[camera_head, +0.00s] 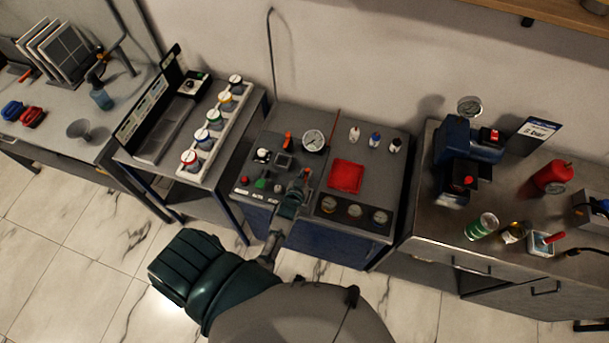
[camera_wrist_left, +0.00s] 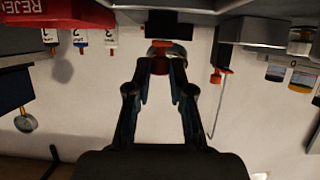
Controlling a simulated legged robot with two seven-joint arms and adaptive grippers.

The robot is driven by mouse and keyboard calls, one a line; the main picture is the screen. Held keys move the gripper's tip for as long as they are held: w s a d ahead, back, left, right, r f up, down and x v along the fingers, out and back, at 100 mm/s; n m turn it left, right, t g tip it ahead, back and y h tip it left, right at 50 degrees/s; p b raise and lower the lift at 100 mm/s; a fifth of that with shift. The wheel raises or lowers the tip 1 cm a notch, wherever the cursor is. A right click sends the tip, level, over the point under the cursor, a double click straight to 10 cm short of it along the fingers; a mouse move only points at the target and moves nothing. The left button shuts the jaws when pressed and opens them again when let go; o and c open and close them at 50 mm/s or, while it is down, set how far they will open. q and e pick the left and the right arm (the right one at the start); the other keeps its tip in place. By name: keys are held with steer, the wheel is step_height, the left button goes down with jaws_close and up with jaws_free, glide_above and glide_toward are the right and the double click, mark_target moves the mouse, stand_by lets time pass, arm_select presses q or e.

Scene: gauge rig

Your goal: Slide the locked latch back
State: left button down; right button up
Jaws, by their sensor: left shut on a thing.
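The bench rig (camera_head: 325,205) stands in the middle of the head view, with a dial gauge (camera_head: 312,140) at its back. My left gripper (camera_head: 300,192) reaches over the rig's front edge. In the left wrist view my left gripper (camera_wrist_left: 160,78) is shut on a small orange-red knob (camera_wrist_left: 160,62), which looks like the latch's handle. The knob also shows small in the head view (camera_head: 306,174). The latch's body and its position in its track are hidden or too small to tell. My right gripper is not in view.
A red tray (camera_head: 346,176) lies right of my left gripper, with small bottles (camera_head: 374,139) behind it. An upright orange handle (camera_head: 288,141) stands near the gauge. Several round pieces (camera_head: 355,210) line the front right. Coloured jars (camera_head: 214,118) stand on the left bench.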

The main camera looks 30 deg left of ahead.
arm_select(q)
steer(key=shift+w+a+r, duration=0.1)
steer(key=shift+w+a, duration=0.45)
steer(key=shift+w, duration=0.25)
steer(key=shift+w+d+r, duration=0.15)
steer(key=shift+w+r, duration=0.05)
steer(key=shift+w+d+r, duration=0.15)
steer(key=shift+d, duration=0.3)
steer(key=c, duration=1.4)
jaws_free()
steer(key=o, duration=0.4)
steer(key=shift+w, duration=0.15)
steer(key=shift+a+f, duration=0.45)
steer(key=shift+a, duration=0.05)
steer(key=v, duration=1.1)
steer(key=shift+s+a+r, duration=0.1)
steer(key=shift+s, duration=0.25)
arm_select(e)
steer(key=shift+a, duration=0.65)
arm_select(q)
steer(key=shift+d+r, duration=0.1)
steer(key=shift+d, duration=0.3)
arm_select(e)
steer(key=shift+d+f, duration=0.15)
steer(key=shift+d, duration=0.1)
